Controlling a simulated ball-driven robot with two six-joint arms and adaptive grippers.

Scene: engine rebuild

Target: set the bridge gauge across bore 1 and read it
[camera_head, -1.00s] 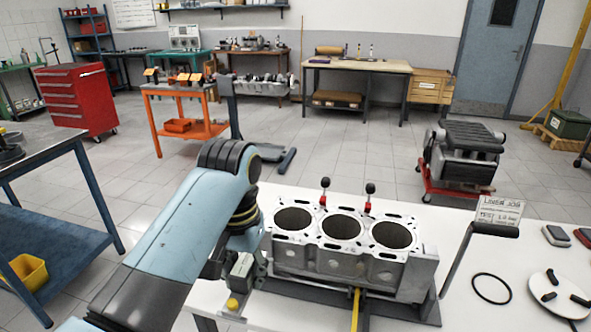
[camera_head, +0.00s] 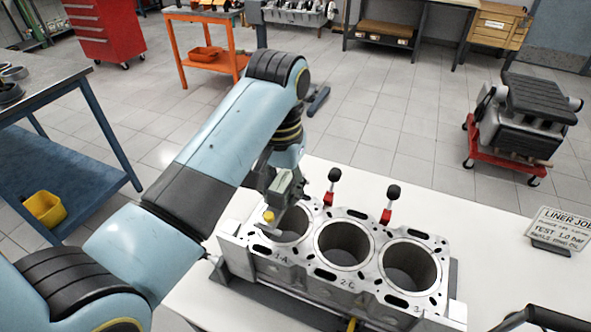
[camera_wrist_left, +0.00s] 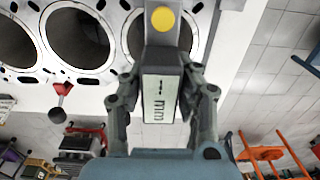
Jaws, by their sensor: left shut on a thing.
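The engine block (camera_head: 281,256) stands on the white table, its three open bores in a row with marks on the deck. Bore 1 (camera_head: 290,226) is at the left end, partly covered from view. My left gripper (camera_head: 284,190) is at bore 1 and is shut on the bridge gauge (camera_head: 272,204), a grey box with a yellow button. In the left wrist view the gauge (camera_wrist_left: 161,92) sits between both fingers, over the end bore. Its display shows dashes and "mm". I cannot tell whether its underside touches the deck.
Two red clamps with black knobs (camera_head: 332,184) (camera_head: 390,200) stand at the block's far edge. A "LINER JOB" card (camera_head: 562,228) stands at right on the table (camera_head: 490,240).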

